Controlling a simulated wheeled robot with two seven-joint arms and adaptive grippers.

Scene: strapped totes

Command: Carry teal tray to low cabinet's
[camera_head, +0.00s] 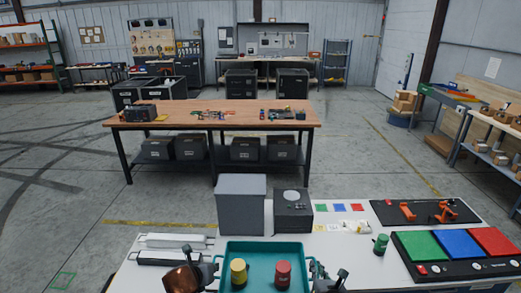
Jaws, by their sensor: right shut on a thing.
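The teal tray (263,247) is at the bottom middle, over the white table, and its near edge is cut off by the frame. A yellow canister (238,272) and a red canister (283,274) stand upright in it. My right gripper (318,270) is shut on the tray's right side. My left gripper (212,268) is at the tray's left side, partly hidden, and I cannot tell whether it grips. A plain grey box-like unit (241,205) stands beyond the tray; I cannot tell whether it is the low cabinet.
A dark box (293,212) stands beside the grey unit. The white table (345,262) holds red, green and blue panels (455,243), a green canister (381,243) and a black board with orange parts (425,212). A wooden workbench (215,122) stands farther back, with open floor around it.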

